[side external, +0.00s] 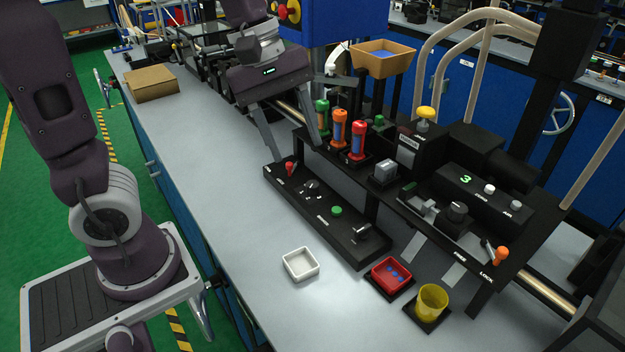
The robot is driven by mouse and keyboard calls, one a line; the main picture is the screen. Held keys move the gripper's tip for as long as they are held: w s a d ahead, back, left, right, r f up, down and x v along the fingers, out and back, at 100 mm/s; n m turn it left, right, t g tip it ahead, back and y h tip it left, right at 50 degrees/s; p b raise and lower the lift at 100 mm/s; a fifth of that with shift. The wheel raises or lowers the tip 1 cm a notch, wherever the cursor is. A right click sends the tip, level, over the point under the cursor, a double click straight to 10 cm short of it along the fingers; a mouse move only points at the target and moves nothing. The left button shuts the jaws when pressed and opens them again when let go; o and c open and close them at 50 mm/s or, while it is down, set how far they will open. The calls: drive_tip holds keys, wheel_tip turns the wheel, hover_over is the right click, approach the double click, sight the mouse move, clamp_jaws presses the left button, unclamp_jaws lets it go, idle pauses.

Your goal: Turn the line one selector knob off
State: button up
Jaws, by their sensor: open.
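A low black control panel (328,222) lies on the bench. From left to right it carries a red-tipped switch (289,168), a black knob (312,185) with small white marks around it, a green button (337,211) and a dark lever-like control (361,232). Another black round knob (456,211) sits on the raised station to the right. The labels are too small to read, so I cannot tell which knob is line one's. My gripper (300,148) is open and empty, its fingers wide apart, over the left end of the low panel near the red-tipped switch.
Green, orange and red canisters (339,128) stand right of my gripper. A white tray (301,264), a red tray (391,275) and a yellow cup (431,301) sit in front. An orange-tipped lever (501,253) stands at right.

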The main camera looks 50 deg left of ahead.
drive_tip(key=w+a+f+n+g, duration=0.2)
drive_tip(key=w+a+f+n, duration=0.4)
drive_tip(key=w+f+n, duration=0.3)
drive_tip(key=n+y, duration=0.3)
drive_tip(key=n, duration=0.3)
hover_over(312, 183)
wheel_tip(312, 183, down, 5)
drive_tip(key=shift+d, duration=0.15)
wheel_tip(312, 183, down, 7)
drive_tip(key=shift+f, duration=0.1)
clamp_jaws()
